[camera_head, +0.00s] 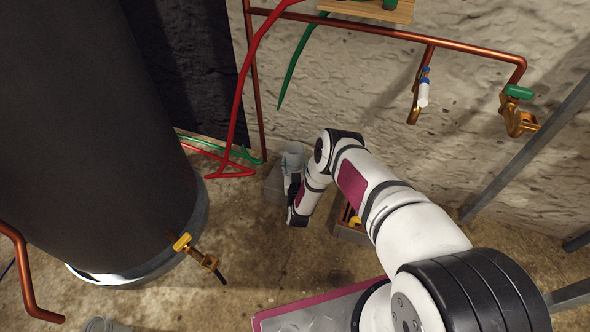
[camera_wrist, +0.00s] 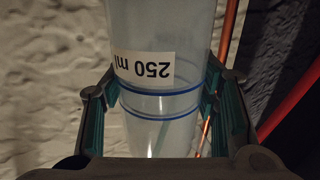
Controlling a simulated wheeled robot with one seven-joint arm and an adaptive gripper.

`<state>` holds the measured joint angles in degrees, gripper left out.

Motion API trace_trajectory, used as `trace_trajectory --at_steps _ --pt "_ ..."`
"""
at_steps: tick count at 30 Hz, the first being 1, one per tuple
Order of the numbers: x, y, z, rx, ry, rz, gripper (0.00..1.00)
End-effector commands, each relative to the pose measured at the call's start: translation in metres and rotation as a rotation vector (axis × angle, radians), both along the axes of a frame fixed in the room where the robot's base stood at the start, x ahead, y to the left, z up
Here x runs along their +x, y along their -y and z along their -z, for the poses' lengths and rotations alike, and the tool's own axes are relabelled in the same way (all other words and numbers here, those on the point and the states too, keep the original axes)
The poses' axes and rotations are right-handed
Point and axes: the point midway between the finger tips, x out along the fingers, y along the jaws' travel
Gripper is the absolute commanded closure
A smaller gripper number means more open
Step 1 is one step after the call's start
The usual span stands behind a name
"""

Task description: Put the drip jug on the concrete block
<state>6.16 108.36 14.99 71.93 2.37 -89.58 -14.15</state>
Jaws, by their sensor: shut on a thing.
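The drip jug is a pale, see-through vessel (camera_wrist: 160,60) with blue bands and a "250 ml" label that reads upside down in the wrist view. My gripper (camera_wrist: 163,98) is shut on it, with a finger pad on each side. In the head view the jug (camera_head: 294,158) shows just past my gripper (camera_head: 292,184), near the wall. The grey concrete block (camera_head: 273,184) is on the floor beneath or just behind the jug, partly hidden by the jug and my arm. I cannot tell whether the jug touches the block.
A large dark tank (camera_head: 90,130) with a brass tap (camera_head: 195,250) stands at left. Red and green hoses (camera_head: 232,165) lie by the block. A box with yellow items (camera_head: 351,232) is partly behind my arm. Copper pipes (camera_head: 400,36) run along the wall. Open floor lies in front.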

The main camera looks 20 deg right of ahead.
Motion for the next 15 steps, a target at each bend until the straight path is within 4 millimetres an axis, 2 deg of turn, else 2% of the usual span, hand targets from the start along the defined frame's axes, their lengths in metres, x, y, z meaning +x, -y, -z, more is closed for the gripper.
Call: trace_trajectory --at_steps 6,15 --pt "-0.001 0.000 0.028 0.000 0.000 0.001 0.85" --pt "-0.001 0.000 0.029 0.000 0.000 0.001 0.85"
